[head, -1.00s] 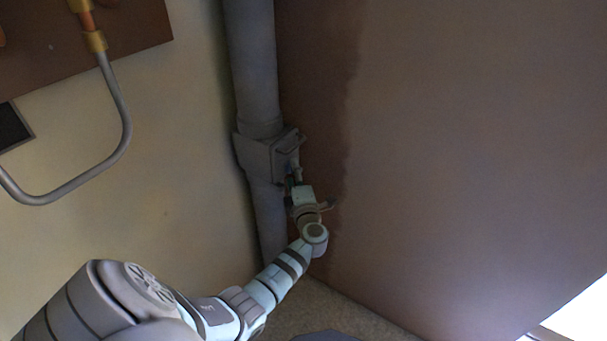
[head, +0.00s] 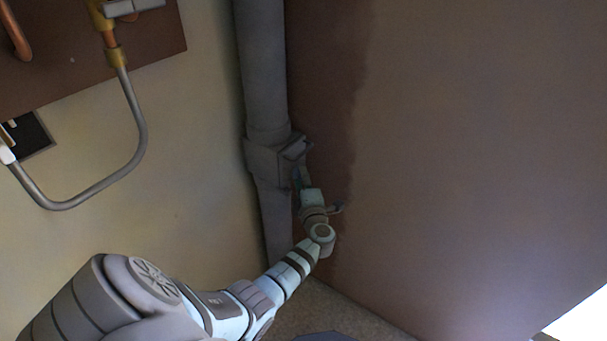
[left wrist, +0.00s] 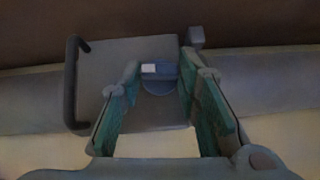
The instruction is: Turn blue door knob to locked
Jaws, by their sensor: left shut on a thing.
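The blue door knob (left wrist: 157,84) shows in the left wrist view as a small round blue-grey knob with a pale mark on its upper part. It sits on the face of a grey box (left wrist: 112,75), which also shows in the head view (head: 264,160) around a vertical pipe. My left gripper (head: 301,178) is at the box's right side. Its green-padded fingers (left wrist: 158,92) are on either side of the knob, shut on it. In the head view the knob is hidden or too small to make out. My right gripper is in neither view.
A dark handle bar (left wrist: 74,85) stands out from the box's left edge. The grey pipe (head: 264,70) runs along the wall corner. A brown wall (head: 470,150) lies to the right. A bent pipe (head: 137,130) is on the pale left wall.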

